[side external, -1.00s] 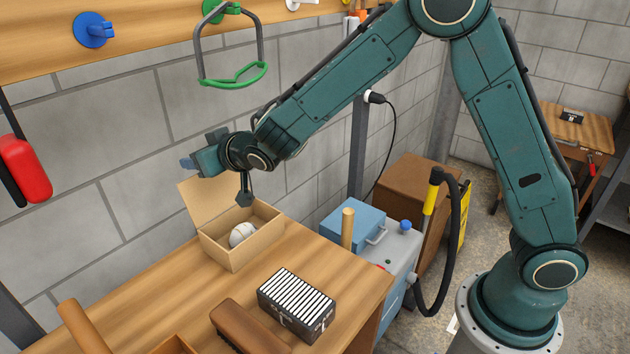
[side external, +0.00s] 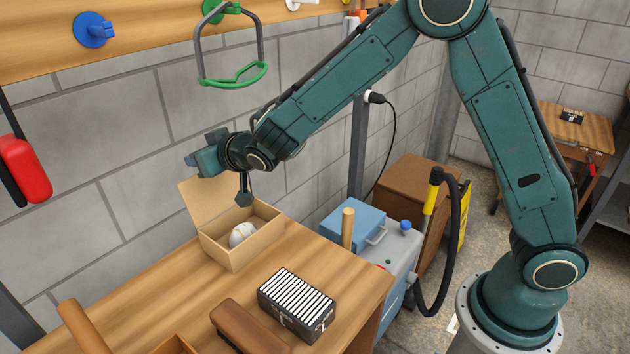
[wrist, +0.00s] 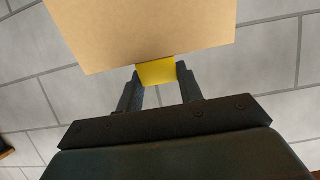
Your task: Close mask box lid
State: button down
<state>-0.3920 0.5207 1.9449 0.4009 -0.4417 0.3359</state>
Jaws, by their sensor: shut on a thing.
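The cardboard mask box (side external: 235,252) sits on the wooden bench with its lid (side external: 203,204) standing up and open along the wall side. A white mask (side external: 242,234) lies inside. My gripper (side external: 192,160) is at the lid's upper edge in the side view. In the wrist view the lid (wrist: 140,32) fills the top middle, with a yellow tab (wrist: 157,72) on its edge. My gripper (wrist: 158,84) is shut on this yellow tab, one finger on each side. The tab is hidden in the side view.
A black-and-white striped box (side external: 296,304) and a brown object (side external: 250,330) lie on the bench (side external: 170,288) in front. A wooden peg (side external: 347,228) stands at the right. The block wall (side external: 110,150) is close behind the lid. A green-based frame (side external: 232,80) hangs above.

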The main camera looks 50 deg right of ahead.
jog(key=shift+f+v, duration=0.25)
jog(key=shift+v, duration=1.15)
jog(key=s+f, duration=0.8)
jog(key=s, duration=0.5)
jog(key=shift+f, duration=0.25)
jog(key=c, duration=1.2)
grip_release()
jog(key=shift+r, duration=0.1)
jog(key=shift+o, duration=1.4)
jog(key=shift+r, duration=0.1)
